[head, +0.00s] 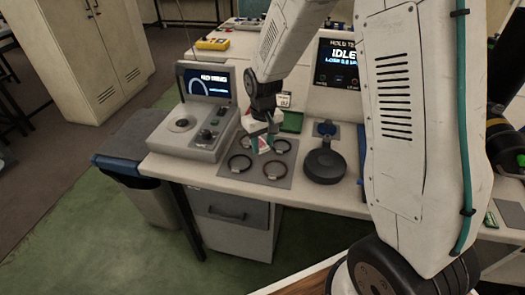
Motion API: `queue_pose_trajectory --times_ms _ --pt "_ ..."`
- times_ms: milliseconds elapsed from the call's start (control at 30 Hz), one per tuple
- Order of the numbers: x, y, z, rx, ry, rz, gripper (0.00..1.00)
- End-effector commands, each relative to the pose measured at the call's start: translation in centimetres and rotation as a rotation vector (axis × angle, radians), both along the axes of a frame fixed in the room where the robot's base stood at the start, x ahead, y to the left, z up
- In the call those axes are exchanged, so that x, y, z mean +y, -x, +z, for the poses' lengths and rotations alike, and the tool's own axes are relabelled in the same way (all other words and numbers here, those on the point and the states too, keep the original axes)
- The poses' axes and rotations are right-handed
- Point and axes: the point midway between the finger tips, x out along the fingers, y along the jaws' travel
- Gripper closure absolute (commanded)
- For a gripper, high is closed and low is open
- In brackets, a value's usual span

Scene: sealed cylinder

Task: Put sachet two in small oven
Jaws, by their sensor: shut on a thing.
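My gripper (261,132) is above the grey mat on the bench, at the middle of the head view. It is shut on a small white sachet (264,147) with red and green marks, held low over the mat's rings. Its number is too small to read, so I cannot tell if it is sachet two. No thing is clearly labelled as the small oven. A grey bench device (170,140) with a round recess on top, a screen and knobs stands left of my gripper.
Several dark rings lie on the grey mat (263,172). A round black lidded pan-like thing (325,165) is right of it. A green block (291,122) and a screen reading IDLE (337,65) are behind.

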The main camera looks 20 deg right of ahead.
Motion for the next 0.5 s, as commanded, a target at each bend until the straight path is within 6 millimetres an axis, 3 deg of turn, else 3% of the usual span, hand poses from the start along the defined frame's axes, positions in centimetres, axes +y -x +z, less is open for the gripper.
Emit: queue_pose_trajectory --times_ms 100,200,500 --pt "0.0 0.3 -2.3 0.008 0.0 0.0 0.88" --pt "0.0 0.2 -3.2 0.005 0.0 0.0 0.88" --pt "-0.1 0.2 -3.4 0.004 0.001 -0.001 0.88"
